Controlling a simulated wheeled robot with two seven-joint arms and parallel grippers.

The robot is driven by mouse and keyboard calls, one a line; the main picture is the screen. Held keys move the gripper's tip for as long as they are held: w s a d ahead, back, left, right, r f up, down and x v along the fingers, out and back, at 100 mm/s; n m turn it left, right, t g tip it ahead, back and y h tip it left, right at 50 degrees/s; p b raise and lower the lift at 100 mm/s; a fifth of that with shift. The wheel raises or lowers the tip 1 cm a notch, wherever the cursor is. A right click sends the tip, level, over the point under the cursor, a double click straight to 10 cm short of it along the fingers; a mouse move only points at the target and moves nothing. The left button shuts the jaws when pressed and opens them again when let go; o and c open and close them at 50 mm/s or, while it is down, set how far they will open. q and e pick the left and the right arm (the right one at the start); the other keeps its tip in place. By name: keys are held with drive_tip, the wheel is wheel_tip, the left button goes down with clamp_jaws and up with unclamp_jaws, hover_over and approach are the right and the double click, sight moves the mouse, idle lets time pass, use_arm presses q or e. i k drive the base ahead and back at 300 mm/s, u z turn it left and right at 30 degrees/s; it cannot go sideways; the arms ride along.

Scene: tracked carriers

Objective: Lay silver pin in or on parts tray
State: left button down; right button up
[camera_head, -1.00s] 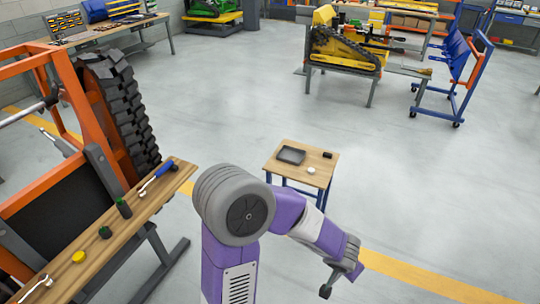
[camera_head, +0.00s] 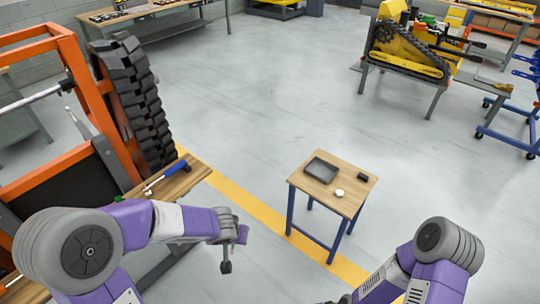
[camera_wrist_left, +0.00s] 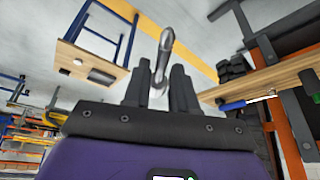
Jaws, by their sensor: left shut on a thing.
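The silver pin (camera_wrist_left: 163,52) shows in the left wrist view as a shiny rod with a rounded, bent-looking end, sticking out beyond the fingers. My left gripper (camera_wrist_left: 160,88) is shut on it. In the head view the left gripper (camera_head: 227,250) hangs in the air left of the small table, and the pin cannot be clearly told from the fingers. The parts tray (camera_head: 321,170), dark grey, shallow and empty-looking, lies on the small wooden-topped table, apart from the gripper. My right gripper (camera_head: 345,298) barely shows at the bottom edge; its fingers cannot be made out.
The small table (camera_head: 347,205) has blue legs and also holds a white round thing (camera_head: 339,192) and a small black block (camera_head: 363,177). A workbench (camera_head: 187,178) with a blue-handled tool and an orange frame with a track stand at left. Open floor surrounds the table.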

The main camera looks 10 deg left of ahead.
sight(322, 171)
drive_tip(key=u, duration=0.05)
drive_tip(key=i, duration=1.9)
drive_tip(key=z, duration=1.05)
drive_tip(key=i, duration=0.25)
drive_tip(key=u, duration=0.05)
